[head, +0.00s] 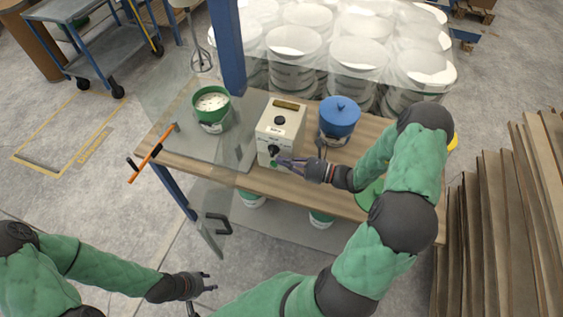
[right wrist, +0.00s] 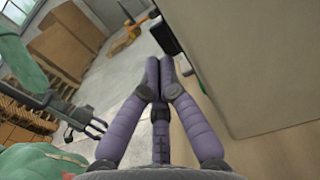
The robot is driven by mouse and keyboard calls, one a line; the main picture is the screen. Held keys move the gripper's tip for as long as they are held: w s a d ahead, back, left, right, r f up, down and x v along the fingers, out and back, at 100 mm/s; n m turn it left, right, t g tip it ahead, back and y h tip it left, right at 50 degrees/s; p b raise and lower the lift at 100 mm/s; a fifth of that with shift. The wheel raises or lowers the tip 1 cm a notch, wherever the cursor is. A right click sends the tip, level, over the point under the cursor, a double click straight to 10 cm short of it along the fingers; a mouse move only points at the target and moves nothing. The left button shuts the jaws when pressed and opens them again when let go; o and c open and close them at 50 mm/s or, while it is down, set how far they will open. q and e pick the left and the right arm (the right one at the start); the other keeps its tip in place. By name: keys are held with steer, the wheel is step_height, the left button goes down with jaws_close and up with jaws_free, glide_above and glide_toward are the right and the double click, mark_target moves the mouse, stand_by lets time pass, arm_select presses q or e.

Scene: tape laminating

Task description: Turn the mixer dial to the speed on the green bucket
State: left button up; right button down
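The mixer's control box (head: 268,135) is pale, with a dark display on top and a black knob (head: 280,120) below it. A black dial (head: 273,149) is on its front face, above a green button. The green bucket (head: 211,122) stands to the left with pale contents and a white label too small to read. My right gripper (head: 283,160) is at the front of the box, beside the dial. In the right wrist view its fingertips (right wrist: 160,65) are together, just short of a black part (right wrist: 164,37); contact is unclear. My left gripper (head: 209,282) is open and empty, away from the table.
An orange-handled tool (head: 150,155) is at the left edge. White buckets (head: 357,60) stand behind the table.

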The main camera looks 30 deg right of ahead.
steer(key=shift+w+a, duration=0.3)
steer(key=shift+w, duration=0.05)
stand_by(0.3)
steer(key=shift+w+a+f+t+y+p, duration=0.55)
steer(key=shift+w+a+f+t+y, duration=0.15)
steer(key=shift+w+t+y, duration=0.3)
steer(key=shift+a, duration=0.1)
stand_by(0.9)
